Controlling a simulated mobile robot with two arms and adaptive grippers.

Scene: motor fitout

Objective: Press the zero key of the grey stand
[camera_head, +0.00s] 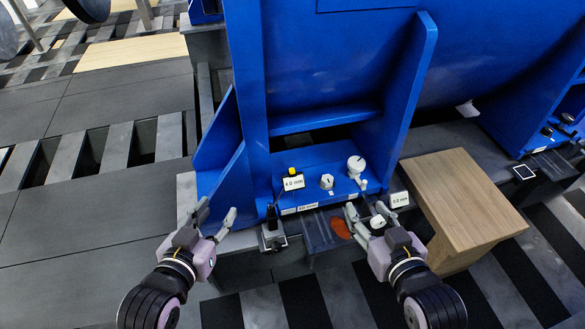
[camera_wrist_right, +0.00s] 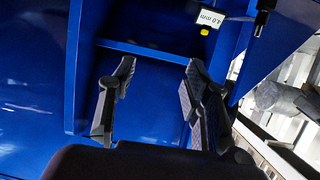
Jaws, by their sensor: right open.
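A small grey stand (camera_head: 272,241) with a dark upright part is at the front edge of the blue machine's base, between my grippers. Its keys are too small to make out, so I cannot tell which is the zero key. My left gripper (camera_head: 217,212) is open and empty, to the left of the stand and apart from it. My right gripper (camera_head: 366,214) is open, to the right of the stand, close to a reddish round patch (camera_head: 340,228) and a small white round part. In the right wrist view its fingers (camera_wrist_right: 158,80) are apart with nothing between them.
The blue machine (camera_head: 330,75) rises behind. Its ledge holds a "4.0 mm" display (camera_head: 291,183) with a yellow top, and white knobs (camera_head: 356,165). Another small display (camera_head: 399,199) stands beside my right gripper. A wooden block (camera_head: 465,200) is at right. Slatted floor lies left.

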